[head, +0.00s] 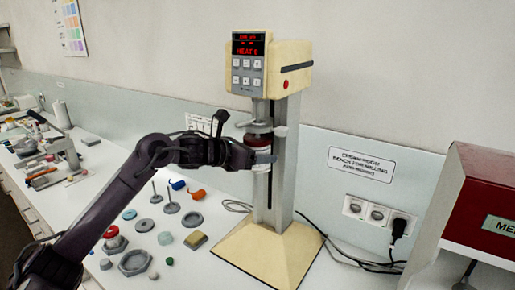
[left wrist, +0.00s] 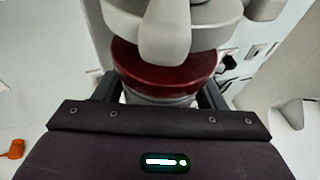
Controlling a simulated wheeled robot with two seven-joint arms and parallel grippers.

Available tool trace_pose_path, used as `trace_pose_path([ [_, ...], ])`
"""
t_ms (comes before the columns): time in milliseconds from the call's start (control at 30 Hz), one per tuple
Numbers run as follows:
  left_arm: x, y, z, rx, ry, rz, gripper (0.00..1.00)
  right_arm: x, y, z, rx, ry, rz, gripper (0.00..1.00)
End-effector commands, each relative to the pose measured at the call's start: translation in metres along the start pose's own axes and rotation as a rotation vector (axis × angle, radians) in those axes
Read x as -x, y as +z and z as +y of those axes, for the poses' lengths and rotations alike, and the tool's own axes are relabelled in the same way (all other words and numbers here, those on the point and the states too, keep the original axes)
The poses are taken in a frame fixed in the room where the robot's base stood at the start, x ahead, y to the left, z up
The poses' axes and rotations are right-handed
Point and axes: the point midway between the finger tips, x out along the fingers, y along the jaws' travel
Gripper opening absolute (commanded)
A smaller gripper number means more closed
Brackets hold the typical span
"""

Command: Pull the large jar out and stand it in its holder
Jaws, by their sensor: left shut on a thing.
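The large jar has a dark red lid (head: 257,140) and a pale body. It sits upright under the grey clamp arm (head: 265,128) of the cream mill. My left gripper (head: 264,158) is shut around the jar's body just below the lid and hides part of it. In the left wrist view the lid (left wrist: 160,72) is between the fingers, with a grey rounded clamp part (left wrist: 165,35) over it. A grey hexagonal holder (head: 134,263) lies on the bench at lower left and looks empty. My right gripper is not in view.
The mill's wide cream base (head: 230,252) stands below the jar. A red-topped item (head: 113,235), grey discs, upright rods and a sponge-like block (head: 195,240) crowd the bench to its left. Cables and a red-and-white machine (head: 485,200) are at right.

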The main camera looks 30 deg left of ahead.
Motion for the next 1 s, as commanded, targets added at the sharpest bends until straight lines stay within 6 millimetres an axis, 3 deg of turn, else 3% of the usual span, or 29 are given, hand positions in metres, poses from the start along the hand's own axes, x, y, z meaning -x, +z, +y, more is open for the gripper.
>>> trace_pose_path([
  [1000, -0.012, -0.040, 0.000, -0.001, 0.000, -0.002, 0.37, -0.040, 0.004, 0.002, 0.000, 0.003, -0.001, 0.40],
])
